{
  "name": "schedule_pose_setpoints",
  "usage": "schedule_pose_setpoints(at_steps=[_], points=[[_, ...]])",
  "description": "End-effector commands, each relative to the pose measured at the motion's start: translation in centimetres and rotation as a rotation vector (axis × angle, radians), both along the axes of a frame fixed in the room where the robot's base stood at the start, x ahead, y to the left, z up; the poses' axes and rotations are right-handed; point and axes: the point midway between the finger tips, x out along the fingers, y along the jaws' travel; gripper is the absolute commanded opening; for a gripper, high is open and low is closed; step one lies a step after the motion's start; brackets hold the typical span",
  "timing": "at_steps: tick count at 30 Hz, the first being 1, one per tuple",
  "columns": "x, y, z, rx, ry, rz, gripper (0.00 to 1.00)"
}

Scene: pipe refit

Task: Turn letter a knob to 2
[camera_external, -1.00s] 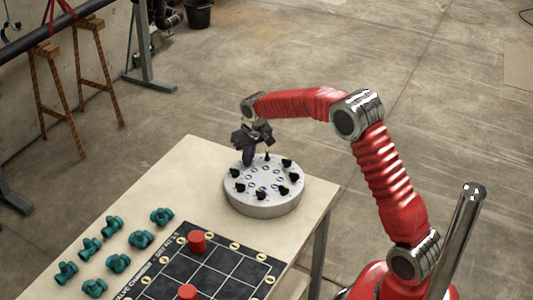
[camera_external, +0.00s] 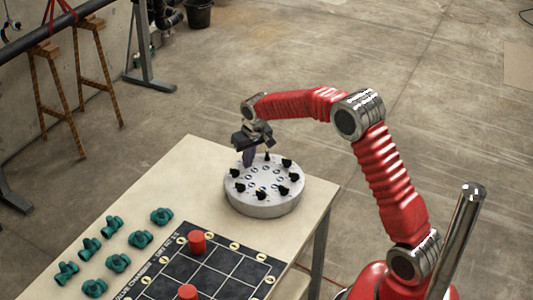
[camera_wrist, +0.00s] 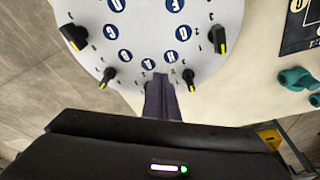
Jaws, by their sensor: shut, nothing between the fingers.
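A round grey-white dial plate (camera_external: 262,208) stands on the table, with several black knobs around its rim and blue letter discs inside them. My gripper (camera_external: 249,160) points down over the plate's far left edge. In the wrist view my shut fingers (camera_wrist: 163,104) are at the near rim, between a left knob (camera_wrist: 109,77) and a right knob (camera_wrist: 189,79), with nothing between them. The fingers cover the rim there, so a knob at that spot is hidden.
The wooden table (camera_external: 170,185) also bears several teal valves (camera_external: 140,239), a dark gridded board (camera_external: 215,270) and red cylinders (camera_external: 197,242) at the front left of the plate. The tabletop left of the plate is clear.

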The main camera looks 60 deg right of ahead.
Motion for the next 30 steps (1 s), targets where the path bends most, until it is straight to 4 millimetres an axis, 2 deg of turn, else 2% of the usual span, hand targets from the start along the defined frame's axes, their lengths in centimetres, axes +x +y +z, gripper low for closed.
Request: schedule_pose_setpoints(at_steps=[21, 30], points=[[0.0, 0.0, 5.4, 0.0, 0.0, 0.0, 0.0], [0.0, 0.0, 6.0, 0.001, 0.001, 0.0, 0.0]])
